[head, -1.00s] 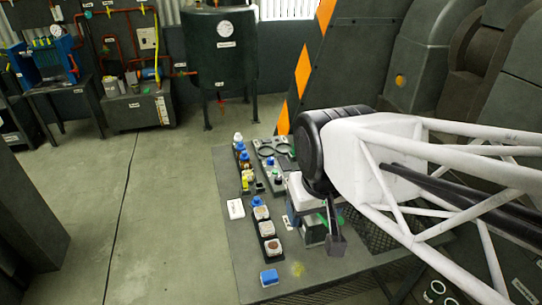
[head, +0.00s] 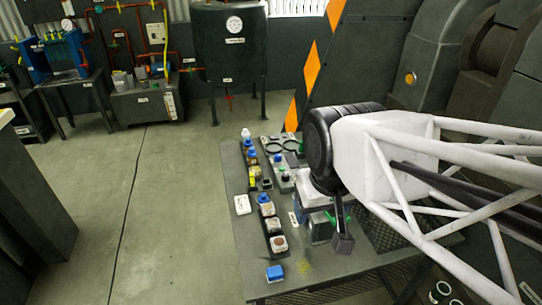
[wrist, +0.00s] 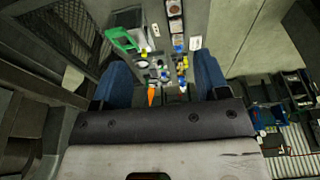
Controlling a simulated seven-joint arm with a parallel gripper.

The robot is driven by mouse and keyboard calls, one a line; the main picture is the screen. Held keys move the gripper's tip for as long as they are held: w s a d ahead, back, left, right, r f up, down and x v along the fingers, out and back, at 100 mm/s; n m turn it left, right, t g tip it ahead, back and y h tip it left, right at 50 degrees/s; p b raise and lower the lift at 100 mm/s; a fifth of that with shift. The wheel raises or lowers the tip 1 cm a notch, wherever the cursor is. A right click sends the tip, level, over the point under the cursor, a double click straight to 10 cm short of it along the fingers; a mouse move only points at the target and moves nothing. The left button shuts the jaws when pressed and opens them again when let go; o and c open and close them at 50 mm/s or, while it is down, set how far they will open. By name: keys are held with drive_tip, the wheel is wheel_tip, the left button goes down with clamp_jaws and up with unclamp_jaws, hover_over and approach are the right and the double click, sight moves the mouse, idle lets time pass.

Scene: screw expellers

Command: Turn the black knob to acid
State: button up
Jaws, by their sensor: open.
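I cannot make out a black knob or an "acid" label in either view. My gripper (head: 338,226) hangs above the workbench (head: 245,262) beside a white-topped device with green parts (head: 318,200). In the wrist view my gripper (wrist: 163,76) shows two blue fingers set wide apart, with nothing between them. Past the fingers the bench top shows small bottles and jars, a green item (wrist: 122,40) and an orange tip (wrist: 151,95). My arm hides part of the bench's right side in the head view.
Blue-capped bottles and sample jars (head: 270,225) stand in rows on the bench. A blue box (head: 275,272) lies near its front edge, a white card (head: 242,204) at its left. A dark tank (head: 230,60) stands behind.

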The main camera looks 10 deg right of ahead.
drive_tip(key=shift+c, duration=0.6)
drive_tip(key=n+g, duration=0.2)
drive_tip(key=n, duration=1.2)
hover_over(286, 175)
wheel_tip(286, 175, down, 24)
drive_tip(key=shift+r, duration=0.1)
drive_tip(key=shift+w+f, duration=0.15)
drive_tip(key=shift+f, duration=3.75)
